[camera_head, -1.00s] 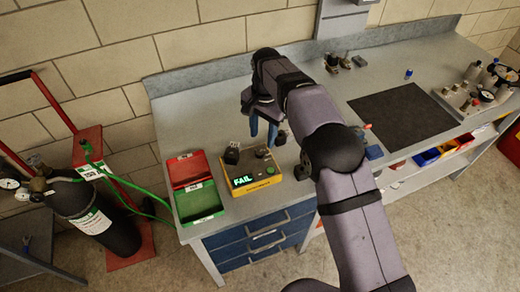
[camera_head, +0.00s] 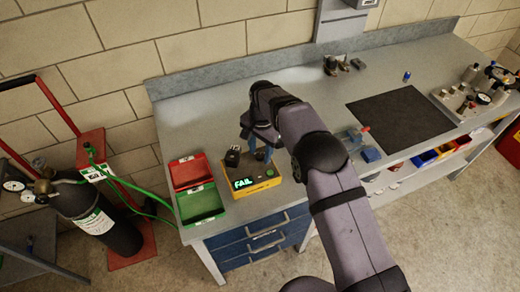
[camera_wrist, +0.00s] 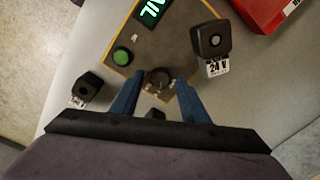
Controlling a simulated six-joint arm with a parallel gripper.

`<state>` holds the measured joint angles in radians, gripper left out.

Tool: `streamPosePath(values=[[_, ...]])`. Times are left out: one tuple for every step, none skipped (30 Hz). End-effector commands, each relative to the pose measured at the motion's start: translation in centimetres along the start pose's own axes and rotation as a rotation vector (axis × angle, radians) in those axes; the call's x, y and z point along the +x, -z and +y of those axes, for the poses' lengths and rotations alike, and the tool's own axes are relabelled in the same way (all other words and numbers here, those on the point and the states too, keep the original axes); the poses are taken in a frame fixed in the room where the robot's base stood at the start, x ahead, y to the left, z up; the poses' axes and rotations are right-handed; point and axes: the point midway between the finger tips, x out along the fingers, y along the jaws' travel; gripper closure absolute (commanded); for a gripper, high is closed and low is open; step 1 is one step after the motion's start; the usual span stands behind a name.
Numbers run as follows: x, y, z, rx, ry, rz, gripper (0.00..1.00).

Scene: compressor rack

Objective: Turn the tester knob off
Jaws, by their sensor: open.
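The tester (camera_head: 259,183) is a yellow box with a dark top on the bench, and its display reads FAIL in green. In the wrist view the tester's knob (camera_wrist: 158,78) is a dark round knob near the tester's edge. My gripper (camera_wrist: 155,88) is open, with its blue fingers on either side of the knob; I cannot tell whether they touch it. In the head view my gripper (camera_head: 257,150) is over the back of the tester, and my arm and fingers hide the knob there. A green button (camera_wrist: 122,57) sits on the tester's top.
A black part with a 24 V label (camera_wrist: 211,40) stands at the tester, close to the fingers. Another black block (camera_wrist: 87,86) lies beside it. Red (camera_head: 187,168) and green (camera_head: 219,207) bins stand left of the tester. A dark mat (camera_head: 402,118) lies to the right.

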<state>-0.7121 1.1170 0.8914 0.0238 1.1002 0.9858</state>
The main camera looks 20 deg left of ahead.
Motion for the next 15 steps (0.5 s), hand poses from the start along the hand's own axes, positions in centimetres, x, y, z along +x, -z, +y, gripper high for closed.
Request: streamPosePath(values=[[0.13, -0.02, 0.01, 0.000, 0.000, 0.000, 0.59], [0.19, -0.02, 0.01, 0.000, 0.000, 0.000, 0.59], [0.24, -0.01, 0.01, 0.000, 0.000, 0.000, 0.59], [0.26, -0.01, 0.01, 0.000, 0.000, 0.000, 0.59], [0.27, -0.01, 0.01, 0.000, 0.000, 0.000, 0.59], [0.27, -0.01, 0.01, 0.000, 0.000, 0.000, 0.59], [0.27, -0.01, 0.01, 0.000, 0.000, 0.000, 0.59], [0.27, -0.01, 0.01, 0.000, 0.000, 0.000, 0.59], [0.26, -0.01, 0.01, 0.000, 0.000, 0.000, 0.61], [0.26, -0.01, 0.01, 0.000, 0.000, 0.000, 0.68], [0.25, -0.01, 0.01, 0.000, 0.000, 0.000, 0.75], [0.24, -0.01, 0.01, 0.000, 0.000, 0.000, 0.85], [0.24, -0.01, 0.01, 0.000, 0.000, 0.000, 0.92], [0.24, 0.00, 0.02, 0.000, 0.000, 0.000, 0.99], [0.23, 0.00, 0.01, 0.000, 0.000, 0.000, 1.00]])
